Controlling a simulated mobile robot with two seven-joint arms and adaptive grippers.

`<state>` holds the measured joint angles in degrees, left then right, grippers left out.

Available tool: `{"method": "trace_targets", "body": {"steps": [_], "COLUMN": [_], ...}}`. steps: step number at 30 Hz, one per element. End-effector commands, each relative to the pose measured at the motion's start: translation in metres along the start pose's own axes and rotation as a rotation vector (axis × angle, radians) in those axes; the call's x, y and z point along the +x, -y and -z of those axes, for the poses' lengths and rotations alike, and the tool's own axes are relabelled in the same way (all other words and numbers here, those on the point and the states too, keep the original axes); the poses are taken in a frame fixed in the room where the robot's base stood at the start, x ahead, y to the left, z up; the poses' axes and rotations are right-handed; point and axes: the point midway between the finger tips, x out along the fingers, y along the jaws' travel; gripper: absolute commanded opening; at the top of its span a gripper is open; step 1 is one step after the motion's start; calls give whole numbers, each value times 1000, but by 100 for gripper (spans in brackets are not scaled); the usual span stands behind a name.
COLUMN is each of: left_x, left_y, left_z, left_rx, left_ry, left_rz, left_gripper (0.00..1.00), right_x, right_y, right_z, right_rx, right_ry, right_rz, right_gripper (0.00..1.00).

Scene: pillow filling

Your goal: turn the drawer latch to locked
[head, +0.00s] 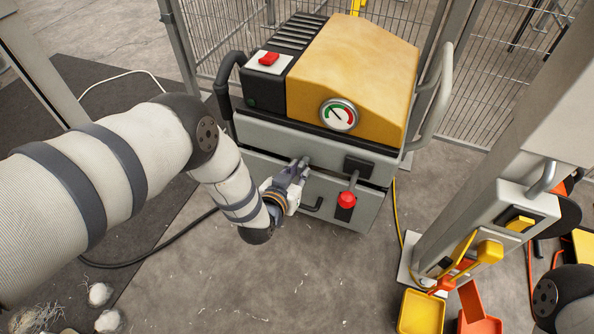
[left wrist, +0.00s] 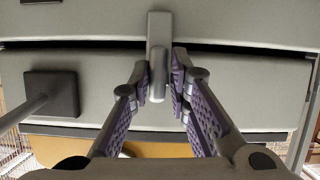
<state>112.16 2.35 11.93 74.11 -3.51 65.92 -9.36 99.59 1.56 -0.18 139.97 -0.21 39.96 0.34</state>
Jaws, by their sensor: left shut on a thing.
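The drawer latch (left wrist: 158,30) is a short grey bar in the left wrist view. It stands upright in that picture, across the dark seam between two grey panels. My left gripper (left wrist: 159,88) has its purple-padded fingers on both sides of the bar and is shut on it. In the head view my left gripper (head: 299,172) reaches the front of the grey drawer unit (head: 262,160), and its fingers largely hide the latch. The drawer has a dark handle (head: 313,207) below the gripper. My right gripper is not in view.
A lever with a red knob (head: 346,199) stands right of my left gripper. A yellow hood (head: 355,60) with a gauge (head: 339,115) tops the machine. A grey post (head: 480,185) and yellow (head: 421,312) and orange (head: 478,312) containers stand right. Open floor lies in front.

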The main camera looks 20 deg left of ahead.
Motion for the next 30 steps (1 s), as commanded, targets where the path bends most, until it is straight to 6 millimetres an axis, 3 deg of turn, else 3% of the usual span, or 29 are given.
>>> {"method": "trace_targets", "body": {"steps": [1,20,21,22,30], "left_x": [1,1,1,1,0], "left_y": [-7,-8,-8,-8,-4], "left_z": [4,2,2,2,1], "left_rx": [14,52,52,53,51], "left_ry": [-7,-5,-5,-5,-2], "left_rz": [-9,6,6,6,13], "left_gripper": [0,0,24,31,33], "right_x": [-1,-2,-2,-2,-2], "right_y": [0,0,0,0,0], "right_z": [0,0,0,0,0], "right_rx": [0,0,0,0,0], "right_ry": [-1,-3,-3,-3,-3], "right_rz": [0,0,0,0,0], "right_gripper": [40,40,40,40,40]}}
